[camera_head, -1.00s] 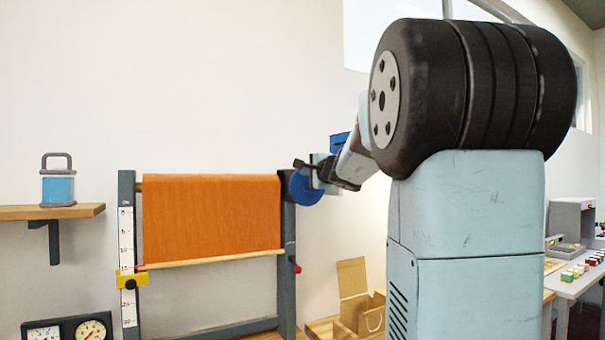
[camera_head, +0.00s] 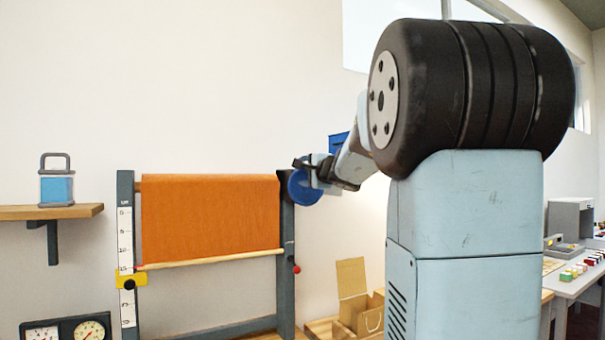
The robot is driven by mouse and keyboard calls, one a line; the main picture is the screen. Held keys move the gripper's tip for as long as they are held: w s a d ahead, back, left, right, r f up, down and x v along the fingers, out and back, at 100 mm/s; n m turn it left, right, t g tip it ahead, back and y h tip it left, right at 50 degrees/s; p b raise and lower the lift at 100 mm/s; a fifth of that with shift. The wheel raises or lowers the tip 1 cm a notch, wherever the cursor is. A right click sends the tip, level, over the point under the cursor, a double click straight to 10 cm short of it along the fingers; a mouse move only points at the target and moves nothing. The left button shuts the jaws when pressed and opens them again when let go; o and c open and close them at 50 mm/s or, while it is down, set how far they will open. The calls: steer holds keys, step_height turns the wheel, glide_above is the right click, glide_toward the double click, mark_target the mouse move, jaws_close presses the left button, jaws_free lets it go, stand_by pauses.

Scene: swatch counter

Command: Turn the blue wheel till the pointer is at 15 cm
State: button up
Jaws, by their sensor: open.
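The blue wheel (camera_head: 303,189) sits at the upper right end of a grey roller frame (camera_head: 286,222). My gripper (camera_head: 311,172) is at the wheel's upper right side, its jaws open. One dark finger shows above the rim; contact with the wheel cannot be told. An orange cloth (camera_head: 210,220) hangs from the roller, with a wooden rod (camera_head: 210,259) along its lower edge. A small red pointer (camera_head: 138,268) at the rod's left end is beside the white scale (camera_head: 126,240), near what looks like the 15 mark. The scale's figures are small and blurred.
A yellow slider (camera_head: 131,281) with a dark knob sits on the scale just below the pointer. A red knob (camera_head: 297,269) is on the frame's right post. A wooden shelf (camera_head: 60,212) is at left. An open cardboard box (camera_head: 352,280) stands low, right of the frame.

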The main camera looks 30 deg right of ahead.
steer(key=shift+s, duration=0.1)
steer(key=s, duration=0.7)
steer(key=shift+s, duration=0.4)
steer(key=shift+d, duration=0.1)
stand_by(0.4)
steer(key=s+a+f+n+g+y, duration=0.2)
steer(key=s+a+f+n+g, duration=0.25)
steer(key=s+a+f, duration=0.35)
steer(key=s+a+f+n+g+y, duration=0.25)
steer(key=s+a+f+n, duration=0.3)
steer(key=a, duration=0.55)
steer(key=s+d+f+n+g+h, duration=0.1)
steer(key=s+f+n+g+h, duration=0.4)
steer(key=s+f, duration=0.9)
steer(key=s+n, duration=0.1)
steer(key=n, duration=0.1)
steer(key=shift+d+n, duration=0.25)
steer(key=shift+n, duration=0.05)
